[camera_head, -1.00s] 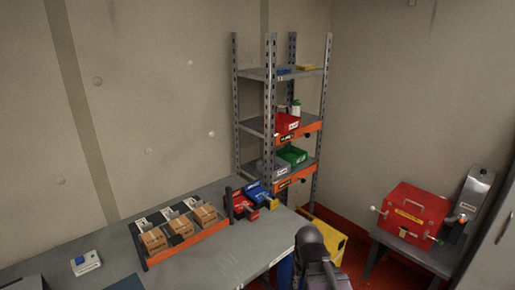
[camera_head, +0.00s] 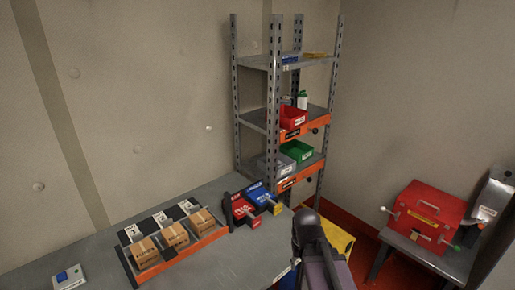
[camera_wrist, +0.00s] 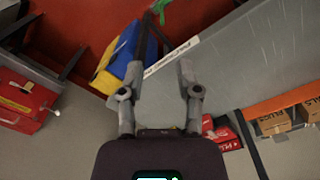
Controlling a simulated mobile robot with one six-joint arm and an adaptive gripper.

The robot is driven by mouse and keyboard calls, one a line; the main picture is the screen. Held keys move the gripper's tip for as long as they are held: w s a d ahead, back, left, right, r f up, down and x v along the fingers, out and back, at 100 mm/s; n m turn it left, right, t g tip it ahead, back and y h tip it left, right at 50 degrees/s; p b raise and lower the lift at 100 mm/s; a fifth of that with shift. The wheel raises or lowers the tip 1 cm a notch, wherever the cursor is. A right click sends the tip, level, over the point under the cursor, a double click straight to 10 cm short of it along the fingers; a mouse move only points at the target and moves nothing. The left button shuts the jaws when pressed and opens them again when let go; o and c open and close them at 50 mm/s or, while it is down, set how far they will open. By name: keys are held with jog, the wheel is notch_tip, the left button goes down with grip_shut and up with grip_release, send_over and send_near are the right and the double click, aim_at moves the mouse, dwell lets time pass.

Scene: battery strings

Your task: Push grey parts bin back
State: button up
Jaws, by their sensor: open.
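The grey parts bin (camera_head: 281,164) sits on the lower visible shelf of the metal rack, left of and beside a green bin (camera_head: 297,151). A rack upright partly hides it. In the wrist view my gripper (camera_wrist: 161,68) has its two fingers spread apart with nothing between them. It points toward the workbench edge and the floor. The grey bin does not show in the wrist view. In the head view my arm rises from the bottom edge, in front of and below the rack, clear of the bin; the fingertips cannot be made out there.
A red bin (camera_head: 292,117) stands on the shelf above. The workbench (camera_head: 240,258) holds an orange-edged tray of cartons (camera_head: 175,236) and red and blue devices (camera_head: 264,198). A yellow container (camera_head: 340,240) stands behind my arm. A red box (camera_head: 430,212) rests on the right table.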

jog(key=shift+w+a, duration=0.1)
jog(key=shift+a, duration=0.35)
